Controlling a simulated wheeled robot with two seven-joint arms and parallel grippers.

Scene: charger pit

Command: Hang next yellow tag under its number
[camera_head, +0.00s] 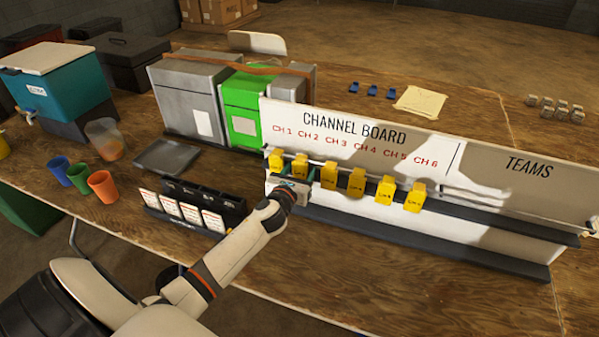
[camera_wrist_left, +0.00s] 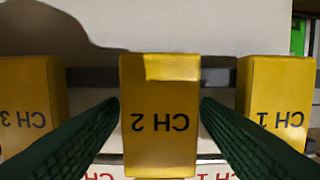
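Several yellow tags hang in a row on the channel board (camera_head: 350,137), below the red CH numbers. My left gripper (camera_head: 299,176) is at the second tag from the left. In the left wrist view the CH 2 tag (camera_wrist_left: 160,120) appears upside down between my left gripper's two dark green fingers (camera_wrist_left: 160,100). The fingertips lie close against its two side edges; I cannot tell whether they press on it. The CH 3 tag (camera_wrist_left: 32,105) is on the left there and the CH 1 tag (camera_wrist_left: 277,100) on the right. My right gripper is not in view.
A dark rack with white cards (camera_head: 190,212) stands left of my left forearm. A green box (camera_head: 240,112) and grey cases stand behind the board's left end. Orange, green and blue cups (camera_head: 103,185) stand at the left. The table front at right is clear.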

